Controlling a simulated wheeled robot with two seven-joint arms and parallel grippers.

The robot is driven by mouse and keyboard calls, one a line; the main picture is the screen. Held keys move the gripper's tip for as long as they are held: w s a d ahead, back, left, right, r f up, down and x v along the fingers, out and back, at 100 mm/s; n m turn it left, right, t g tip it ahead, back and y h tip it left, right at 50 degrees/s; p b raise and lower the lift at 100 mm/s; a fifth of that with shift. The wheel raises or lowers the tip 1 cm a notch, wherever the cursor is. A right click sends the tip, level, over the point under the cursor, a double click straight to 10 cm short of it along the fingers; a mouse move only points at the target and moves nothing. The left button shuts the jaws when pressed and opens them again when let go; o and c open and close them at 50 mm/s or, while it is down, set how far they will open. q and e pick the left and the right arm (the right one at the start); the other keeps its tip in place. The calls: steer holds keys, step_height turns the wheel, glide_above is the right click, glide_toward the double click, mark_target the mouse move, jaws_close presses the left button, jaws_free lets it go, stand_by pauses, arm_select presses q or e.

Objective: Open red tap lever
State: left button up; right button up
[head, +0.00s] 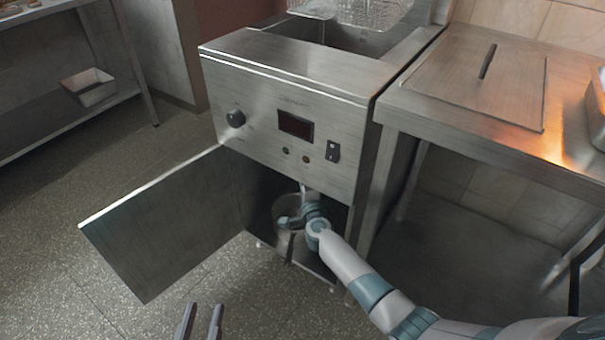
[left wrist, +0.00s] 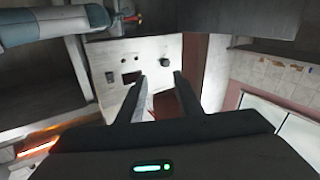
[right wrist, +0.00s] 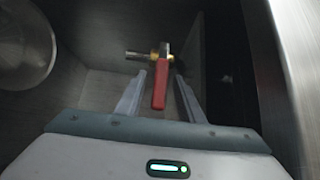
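The red tap lever (right wrist: 160,88) shows in the right wrist view, attached to a brass fitting on a short metal pipe (right wrist: 138,56) inside the fryer cabinet. My right gripper (right wrist: 160,76) is open, with the lever between its two fingers and a gap visible on each side. Contact cannot be told. In the head view my right arm reaches into the open cabinet, and the lever is hidden there. My left gripper (head: 200,322) is open and empty at the bottom of the head view, low in front of the fryer. Its spread fingers (left wrist: 160,85) also show in the left wrist view.
The cabinet door (head: 160,225) stands open to the left. A round metal vessel (right wrist: 22,45) is inside the cabinet, left of the lever. The cabinet wall (right wrist: 285,70) is close on the right. A steel counter (head: 440,110) stands right of the fryer (head: 280,85).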

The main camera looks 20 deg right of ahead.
jaws_close()
stand_by(0.4)
